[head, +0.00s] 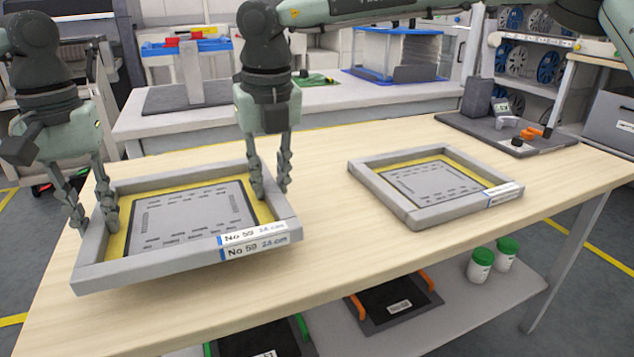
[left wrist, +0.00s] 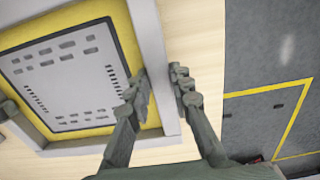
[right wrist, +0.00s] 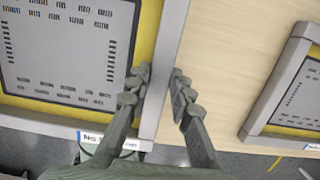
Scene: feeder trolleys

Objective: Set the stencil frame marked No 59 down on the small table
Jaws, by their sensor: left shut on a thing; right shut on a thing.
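The stencil frame marked No 59 (head: 150,273) is a grey frame with a yellow border and a slotted grey sheet. It lies roughly flat over the left part of the wooden bench; I cannot tell whether it touches the top. My left gripper (head: 93,222) is shut on its left rail, which also shows in the left wrist view (left wrist: 150,40). My right gripper (head: 270,188) is shut on its right rail, also in the right wrist view (right wrist: 172,40). One finger of each is inside the frame, one outside. I cannot tell which surface is the small table.
A second, similar frame (head: 410,215) lies on the wooden bench (head: 330,245) to the right. A dark mat (head: 475,128) with small tools is at its far right end. A white table (head: 135,130) stands behind. White jars with green lids (head: 481,265) stand on the lower shelf.

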